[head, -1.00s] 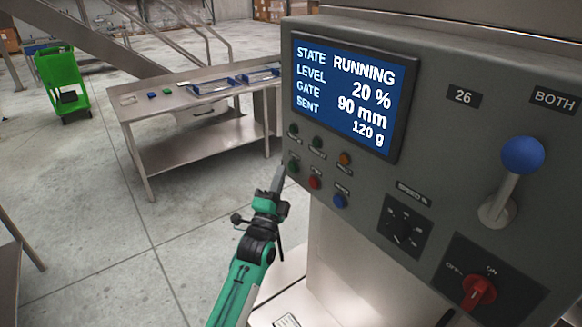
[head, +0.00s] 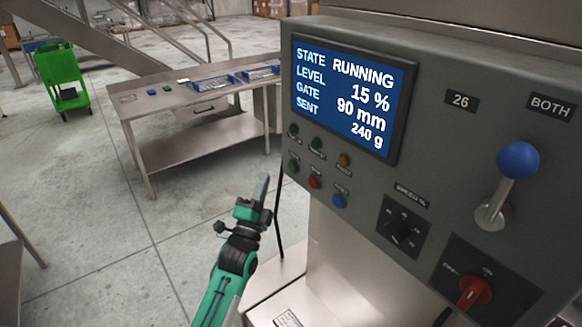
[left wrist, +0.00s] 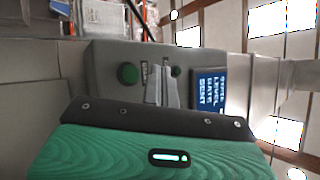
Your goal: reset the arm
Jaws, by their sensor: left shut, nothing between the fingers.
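My left gripper (head: 262,190) is in the lower middle of the head view, left of the grey control panel (head: 440,170) and apart from its buttons. It is shut and empty, with its fingers pointing up. In the left wrist view the closed fingers (left wrist: 162,88) stand in front of the panel, with a green button (left wrist: 128,73) to their left. The panel's screen (head: 348,95) reads RUNNING, level 15 %, gate 90 mm, sent 240 g. My right gripper is not in view.
The panel carries small coloured buttons, a black speed knob (head: 402,231), a red switch (head: 474,291) and a blue-ball lever (head: 517,161). A steel table (head: 160,112) with blue trays stands behind at the left, near a green cart (head: 62,82). Open floor lies between.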

